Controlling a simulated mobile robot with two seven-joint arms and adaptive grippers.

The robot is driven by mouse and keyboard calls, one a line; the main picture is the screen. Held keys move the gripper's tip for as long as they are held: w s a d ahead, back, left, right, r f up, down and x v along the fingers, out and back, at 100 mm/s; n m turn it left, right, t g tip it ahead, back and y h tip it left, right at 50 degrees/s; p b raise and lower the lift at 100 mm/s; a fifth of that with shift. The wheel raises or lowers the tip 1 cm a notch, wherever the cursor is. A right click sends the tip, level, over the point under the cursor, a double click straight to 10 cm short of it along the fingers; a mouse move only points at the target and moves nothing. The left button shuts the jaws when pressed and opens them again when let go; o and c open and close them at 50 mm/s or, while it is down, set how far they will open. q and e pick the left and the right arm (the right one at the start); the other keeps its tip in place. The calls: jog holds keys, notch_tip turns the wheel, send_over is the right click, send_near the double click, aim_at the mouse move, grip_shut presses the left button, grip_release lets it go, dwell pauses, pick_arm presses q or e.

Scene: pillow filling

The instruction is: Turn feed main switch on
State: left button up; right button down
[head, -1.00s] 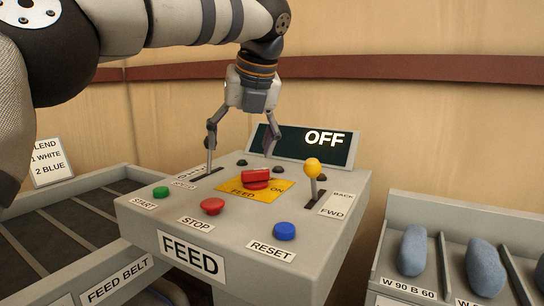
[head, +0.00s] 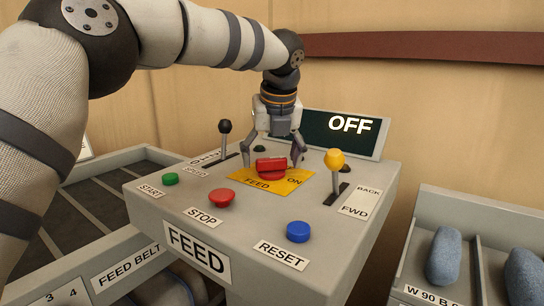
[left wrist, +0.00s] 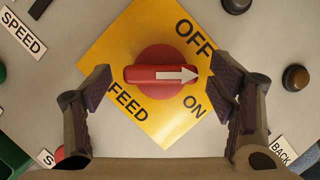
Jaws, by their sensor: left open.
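The feed main switch is a red rotary knob (head: 271,165) on a yellow plate (head: 297,180) marked FEED, OFF and ON. In the left wrist view the red knob (left wrist: 150,76) has a white arrow pointing right, between the OFF and ON labels. The display (head: 318,131) behind the panel reads OFF. My left gripper (head: 273,160) points down over the knob, open. In the left wrist view the open fingers (left wrist: 158,88) stand on either side of the knob; the right finger is close to the arrow tip, and contact cannot be told. My right gripper is not in view.
The FEED console (head: 290,222) carries a black-knobbed lever (head: 225,127), a yellow-knobbed lever (head: 335,160), and green (head: 170,179), red (head: 221,197) and blue (head: 298,231) buttons. The feed belt (head: 90,212) lies left, a bin of blue pillows (head: 443,255) right.

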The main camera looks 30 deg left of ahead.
pick_arm(q)
jog(key=c, duration=1.1)
jog(key=shift+c, duration=0.2)
jog(key=shift+r, duration=0.1)
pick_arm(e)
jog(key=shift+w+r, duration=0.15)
pick_arm(q)
jog(key=shift+s+r+m+t+h+p, duration=0.1)
jog(key=shift+m+t+h+p, duration=0.3)
jog(key=shift+m, duration=0.5)
jog(key=shift+a+m, duration=0.1)
jog(key=shift+m, duration=0.8)
jog(key=shift+a+f+m+h, duration=0.1)
jog(key=shift+f+m+h, duration=0.1)
jog(key=shift+m+h, duration=0.75)
jog(key=shift+f+m+h, duration=0.1)
jog(key=shift+m+h, duration=0.25)
jog(key=shift+m, duration=1.4)
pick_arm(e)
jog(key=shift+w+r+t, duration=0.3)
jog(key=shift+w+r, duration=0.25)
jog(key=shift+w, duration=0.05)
